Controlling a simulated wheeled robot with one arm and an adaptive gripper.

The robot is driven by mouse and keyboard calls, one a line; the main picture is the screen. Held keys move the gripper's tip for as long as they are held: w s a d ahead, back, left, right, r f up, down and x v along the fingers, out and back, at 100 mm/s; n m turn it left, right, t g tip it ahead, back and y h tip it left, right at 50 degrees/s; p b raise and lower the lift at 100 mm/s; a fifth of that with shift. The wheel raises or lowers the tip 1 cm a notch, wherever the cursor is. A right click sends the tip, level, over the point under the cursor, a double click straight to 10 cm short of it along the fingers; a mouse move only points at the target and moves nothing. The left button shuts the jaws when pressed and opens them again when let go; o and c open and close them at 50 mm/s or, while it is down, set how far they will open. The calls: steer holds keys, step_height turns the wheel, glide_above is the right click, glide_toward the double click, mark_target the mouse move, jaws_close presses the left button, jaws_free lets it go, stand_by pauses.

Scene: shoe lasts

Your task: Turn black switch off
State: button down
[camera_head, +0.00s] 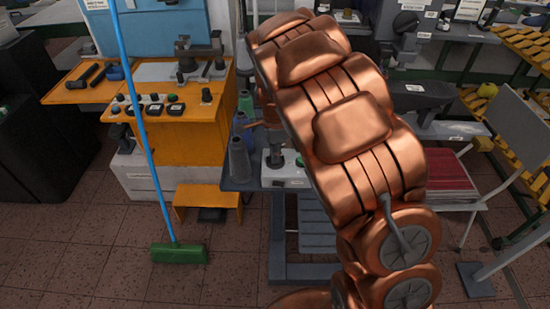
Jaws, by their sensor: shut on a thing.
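My copper arm fills the middle and right of the picture, running from the bottom up to the top centre. My gripper cannot be made out; it is hidden behind the arm or out of the picture. Several black switches or knobs show, and which one is the black switch of the task I cannot tell. A row of small black switches (155,108) sits on the orange machine (165,140) at the left. A dark knob-like part (275,156) stands on a white box (285,176), partly covered by my arm. Their on or off positions are too small to read.
A blue-handled broom (146,130) with a green head (179,253) stands before the orange machine. An orange step (206,197) is on the tiled floor. A chair (510,140) is at the right. Floor at lower left is clear.

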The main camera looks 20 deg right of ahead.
steer(key=n+b, duration=0.4)
steer(key=shift+f+n, duration=0.25)
steer(key=shift+n, duration=0.05)
steer(key=n+b, duration=0.3)
steer(key=shift+n, duration=0.3)
steer(key=n+b, duration=0.2)
steer(key=n, duration=0.1)
steer(key=shift+r+n+b, duration=0.1)
steer(key=shift+n+b, duration=0.2)
steer(key=shift+r+n+b, duration=0.15)
steer(key=shift+n+b, duration=0.65)
steer(key=shift+n, duration=1)
steer(key=c, duration=1.2)
jaws_free()
steer(key=shift+r, duration=6)
